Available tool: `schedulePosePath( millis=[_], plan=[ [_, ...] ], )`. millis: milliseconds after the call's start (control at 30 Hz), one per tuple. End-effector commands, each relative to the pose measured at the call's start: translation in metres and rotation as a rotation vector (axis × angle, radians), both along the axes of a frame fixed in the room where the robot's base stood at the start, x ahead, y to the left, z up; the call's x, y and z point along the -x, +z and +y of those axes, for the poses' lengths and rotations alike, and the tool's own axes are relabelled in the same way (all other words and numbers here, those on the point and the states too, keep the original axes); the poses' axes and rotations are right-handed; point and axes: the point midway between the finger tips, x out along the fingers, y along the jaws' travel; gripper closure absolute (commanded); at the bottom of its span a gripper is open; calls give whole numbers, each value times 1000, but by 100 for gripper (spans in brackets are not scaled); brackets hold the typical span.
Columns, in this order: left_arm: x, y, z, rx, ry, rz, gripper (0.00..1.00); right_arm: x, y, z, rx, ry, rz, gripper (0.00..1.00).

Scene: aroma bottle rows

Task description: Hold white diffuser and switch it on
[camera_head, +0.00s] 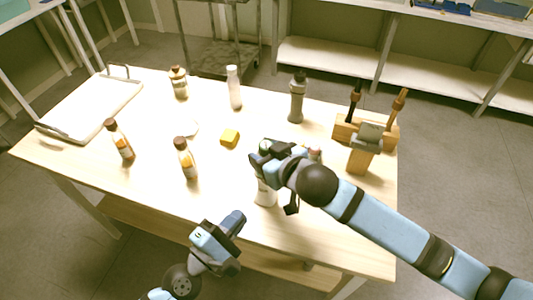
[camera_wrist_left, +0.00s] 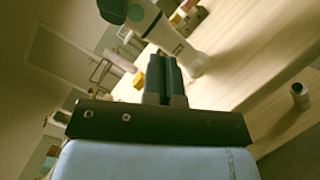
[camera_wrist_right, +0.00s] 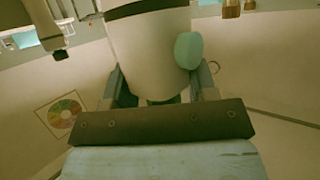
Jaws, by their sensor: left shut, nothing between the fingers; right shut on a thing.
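The white diffuser (camera_head: 265,193) is upright near the table's front edge, its upper part hidden by my right gripper (camera_head: 262,166). In the right wrist view the diffuser's white body (camera_wrist_right: 150,50) stands between the fingers of my right gripper (camera_wrist_right: 155,88), which is shut on it. A round mint-green button (camera_wrist_right: 188,50) shows on its side. I cannot tell whether its base touches the table. My left gripper (camera_head: 236,220) is shut and empty, lower left of the diffuser by the table's front edge. In the left wrist view its closed fingers (camera_wrist_left: 165,65) appear beside the diffuser (camera_wrist_left: 178,45).
Brown-capped bottles stand at left (camera_head: 122,142), centre-left (camera_head: 187,160) and back (camera_head: 179,83). A yellow block (camera_head: 229,138) lies mid-table. A white bottle (camera_head: 234,88) and grey bottle (camera_head: 297,100) stand behind. A tray (camera_head: 92,108) is far left; a wooden holder (camera_head: 360,160) is right.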

Motion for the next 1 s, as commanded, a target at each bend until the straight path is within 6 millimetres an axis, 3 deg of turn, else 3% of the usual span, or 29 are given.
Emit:
schedulePosePath(
  millis=[267,600,800,1000],
  plan=[
    [13,-14,-21,633,-251,656,100,0,0,0,0,0,0,75],
    [28,17,-27,1381,-606,1317,100,0,0,0,0,0,0,75],
    [28,33,-20,1611,-749,1497,100,0,0,0,0,0,0,75],
    [22,37,-20,1666,-788,1539,100,0,0,0,0,0,0,75]
  ],
)
